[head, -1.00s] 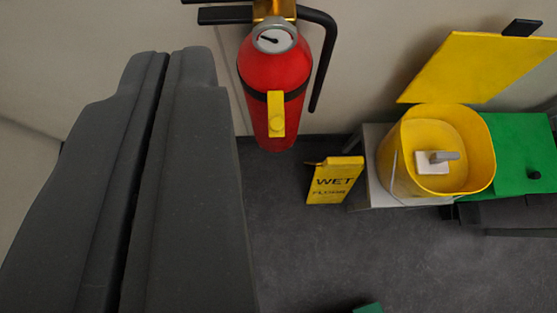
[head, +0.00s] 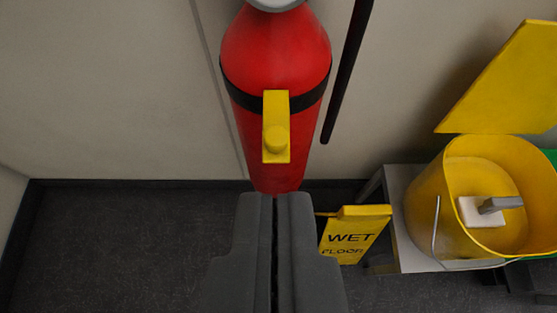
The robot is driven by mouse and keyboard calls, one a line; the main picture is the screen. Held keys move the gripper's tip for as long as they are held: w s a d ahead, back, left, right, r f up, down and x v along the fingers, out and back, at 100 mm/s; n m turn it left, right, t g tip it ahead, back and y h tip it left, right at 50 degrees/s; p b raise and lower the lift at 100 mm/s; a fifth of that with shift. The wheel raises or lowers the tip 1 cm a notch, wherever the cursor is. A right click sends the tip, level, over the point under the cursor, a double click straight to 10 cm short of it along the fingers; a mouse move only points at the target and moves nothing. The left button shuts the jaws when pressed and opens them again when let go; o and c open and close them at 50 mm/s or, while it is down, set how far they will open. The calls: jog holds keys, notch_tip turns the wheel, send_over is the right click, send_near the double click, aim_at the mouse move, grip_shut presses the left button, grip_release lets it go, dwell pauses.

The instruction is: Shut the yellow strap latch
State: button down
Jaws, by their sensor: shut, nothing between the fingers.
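The yellow strap latch (head: 276,112) sits on the front of a red fire extinguisher (head: 275,48), over the black strap (head: 311,97) around its body. The latch is a long upright plate with a round knob near its lower end. Whether it is fastened I cannot tell. My gripper (head: 275,197) is shut and empty, in front of the extinguisher's lower end in the picture and below the latch. A gap shows between the latch and the fingertips.
A yellow wet floor sign (head: 348,238) stands right of my gripper. Further right, a yellow bucket (head: 424,202) holding a white block with a grey handle (head: 482,211) stands on a grey stand (head: 398,225). A black hose (head: 347,75) hangs right of the extinguisher. Floor at left is clear.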

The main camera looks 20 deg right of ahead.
jog(key=b, duration=0.1)
send_near(277, 125)
jog(key=w+r, duration=0.1)
jog(key=w, duration=0.2)
jog(key=f, duration=0.1)
jog(key=w+f+b, duration=0.1)
jog(key=d+f, duration=0.1)
jog(key=shift+w, duration=0.3)
jog(key=shift+w+f+b, duration=0.15)
jog(key=shift+f+b, duration=0.25)
jog(key=shift+f, duration=0.25)
jog(key=shift+d, duration=0.1)
